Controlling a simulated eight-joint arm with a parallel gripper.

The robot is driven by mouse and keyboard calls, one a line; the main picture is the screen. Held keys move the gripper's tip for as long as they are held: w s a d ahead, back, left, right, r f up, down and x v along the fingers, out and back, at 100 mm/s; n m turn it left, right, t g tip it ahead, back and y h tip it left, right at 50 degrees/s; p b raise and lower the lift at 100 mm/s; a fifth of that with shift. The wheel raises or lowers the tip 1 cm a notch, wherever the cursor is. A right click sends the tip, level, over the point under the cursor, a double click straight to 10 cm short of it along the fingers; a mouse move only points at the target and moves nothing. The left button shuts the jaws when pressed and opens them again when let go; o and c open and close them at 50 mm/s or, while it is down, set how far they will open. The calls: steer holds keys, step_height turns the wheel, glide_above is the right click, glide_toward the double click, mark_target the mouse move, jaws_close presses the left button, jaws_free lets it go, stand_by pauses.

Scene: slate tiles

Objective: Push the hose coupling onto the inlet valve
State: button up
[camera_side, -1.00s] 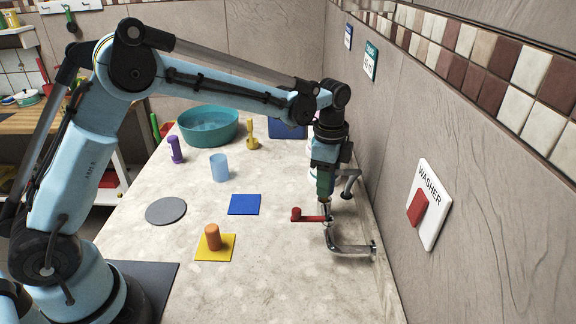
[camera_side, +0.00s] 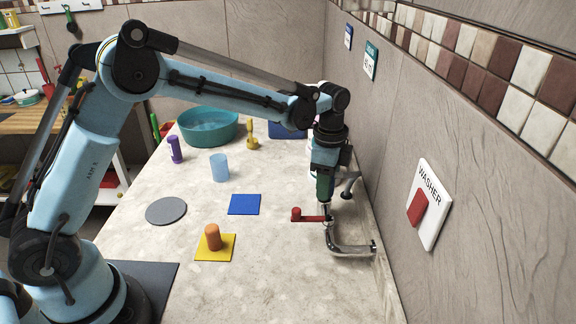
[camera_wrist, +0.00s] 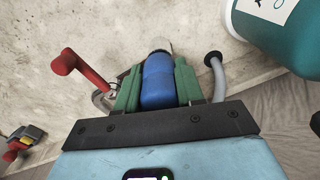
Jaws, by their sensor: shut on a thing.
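My gripper (camera_side: 325,200) points down over the inlet valve. Its green fingers are shut on a blue hose coupling (camera_wrist: 158,80) in the wrist view, with a pale metallic part showing beyond its far end. The inlet valve (camera_side: 350,248) is a bent metal pipe from the wall with a red lever (camera_side: 309,217); that lever also shows in the wrist view (camera_wrist: 82,70), left of the fingers. In the side view the fingers hide the coupling. Coupling and valve are close together, but I cannot tell whether they are joined.
A grey tube with a black end (camera_wrist: 214,62) stands right of the fingers, near a teal-and-white container (camera_wrist: 285,35). The wall with the WASHER plate (camera_side: 430,205) is close on the right.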

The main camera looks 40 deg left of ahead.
steer(key=shift+f, duration=0.45)
stand_by(0.4)
steer(key=o, duration=1.7)
steer(key=shift+r, duration=3.5)
